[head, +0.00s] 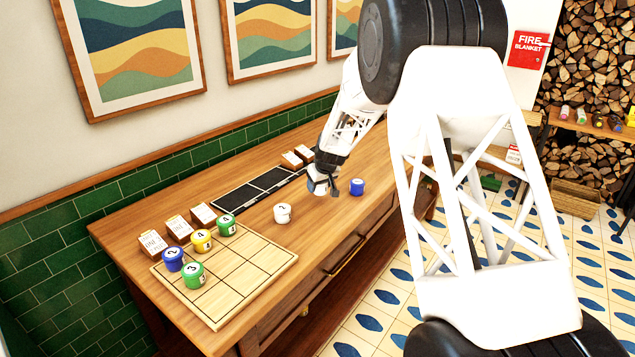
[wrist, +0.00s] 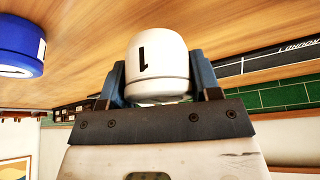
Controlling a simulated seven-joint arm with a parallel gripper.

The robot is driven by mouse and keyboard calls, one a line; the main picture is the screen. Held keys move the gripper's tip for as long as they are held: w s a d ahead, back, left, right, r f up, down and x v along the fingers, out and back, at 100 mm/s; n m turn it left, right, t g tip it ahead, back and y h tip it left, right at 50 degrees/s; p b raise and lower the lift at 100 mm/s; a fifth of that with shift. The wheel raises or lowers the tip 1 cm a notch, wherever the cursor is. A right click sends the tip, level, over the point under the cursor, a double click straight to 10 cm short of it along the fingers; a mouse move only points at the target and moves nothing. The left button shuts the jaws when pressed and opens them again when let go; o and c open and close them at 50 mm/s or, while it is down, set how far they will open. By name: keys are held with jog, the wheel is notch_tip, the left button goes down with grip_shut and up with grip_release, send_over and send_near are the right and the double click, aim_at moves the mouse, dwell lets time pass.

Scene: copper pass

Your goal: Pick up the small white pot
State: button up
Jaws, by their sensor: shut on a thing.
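A white pot marked 1 (wrist: 157,62) sits between the two blue-grey fingers of my gripper (wrist: 160,80) in the wrist view, with a finger against each side. In the head view my gripper (head: 322,182) is shut on this pot over the far part of the wooden counter, and the pot is mostly hidden there. I cannot tell whether the pot touches the counter. Another white pot (head: 282,212) stands on the counter, nearer and to the left of my gripper.
A blue pot (head: 357,187) stands just right of my gripper; a blue pot also shows in the wrist view (wrist: 20,48). A wooden grid board (head: 255,268) holds several coloured pots at the front left. Dark panels (head: 258,187) and small cards (head: 152,245) lie along the wall.

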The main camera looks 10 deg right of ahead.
aim_at(216, 262)
jog(key=s, duration=0.7)
jog(key=s+r, duration=0.1)
jog(key=s, duration=0.3)
jog(key=shift+s+d, duration=0.1)
jog(key=shift+d, duration=0.1)
jog(key=shift+a, duration=0.1)
dwell(0.5)
jog(key=s+a+n, duration=0.1)
jog(key=s+a, duration=0.3)
jog(key=s+a+r+n+g+y, duration=0.1)
jog(key=s+a+n, duration=0.1)
jog(key=s+a, duration=0.2)
jog(key=s+a+n, duration=0.2)
jog(key=s+a, duration=0.3)
jog(key=shift+s+a+r, duration=0.1)
jog(key=shift+a+r, duration=0.15)
jog(key=shift+r, duration=0.05)
jog(key=s+a+n+g+y, duration=0.1)
jog(key=s+a+n, duration=0.2)
jog(key=s, duration=0.6)
jog(key=s+a+n+g+y, duration=0.1)
jog(key=s+a+n, duration=0.2)
jog(key=s+a, duration=0.4)
jog(key=shift+s+a+r, duration=0.2)
jog(key=shift+s+r, duration=0.05)
jog(key=shift+s, duration=0.85)
jog(key=shift+w, duration=0.1)
